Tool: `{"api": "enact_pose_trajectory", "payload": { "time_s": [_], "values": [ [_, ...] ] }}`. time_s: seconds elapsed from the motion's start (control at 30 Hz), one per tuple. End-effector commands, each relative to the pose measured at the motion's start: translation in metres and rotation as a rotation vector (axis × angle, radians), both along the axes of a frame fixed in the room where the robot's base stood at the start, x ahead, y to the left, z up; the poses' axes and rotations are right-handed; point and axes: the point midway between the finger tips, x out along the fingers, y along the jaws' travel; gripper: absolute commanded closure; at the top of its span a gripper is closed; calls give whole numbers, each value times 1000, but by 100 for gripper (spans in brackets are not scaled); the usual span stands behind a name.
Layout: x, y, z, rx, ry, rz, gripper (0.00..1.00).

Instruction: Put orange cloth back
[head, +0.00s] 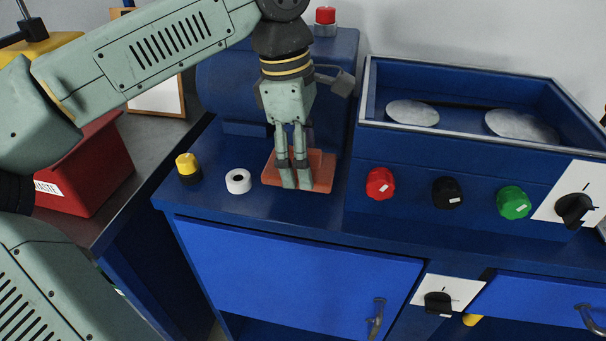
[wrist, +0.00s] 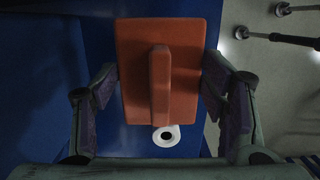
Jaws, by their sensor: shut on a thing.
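The orange cloth (head: 319,171) shows as a flat orange-red piece over the blue bench top in the head view. In the wrist view the orange cloth (wrist: 135,70) is a rectangle with a raised ridge along its middle. My gripper (head: 294,183) points down over it and is shut on it. The fingers hide part of the cloth in the head view. I cannot tell whether it rests on the bench or is slightly above it.
A white roll (head: 238,181) and a yellow-topped black piece (head: 188,168) stand left of the cloth. Right is a blue tester box (head: 470,142) with two metal discs and coloured knobs. A red waste bin (head: 84,170) stands far left. The bench's front edge (head: 260,224) is close.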

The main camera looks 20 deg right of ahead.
Motion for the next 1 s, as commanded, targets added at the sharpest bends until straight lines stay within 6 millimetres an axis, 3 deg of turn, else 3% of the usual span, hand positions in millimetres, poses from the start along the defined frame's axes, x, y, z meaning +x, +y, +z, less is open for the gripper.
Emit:
{"api": "enact_pose_trajectory", "payload": {
  "time_s": [0.3,0.67,0.7,1.0],
  "values": [
    [-1,0,-36,0,1,-1,60],
    [0,0,-42,-1,0,-1,60],
    [0,0,-41,0,0,-1,32],
    [0,0,-41,0,0,-1,14]
  ]
}}
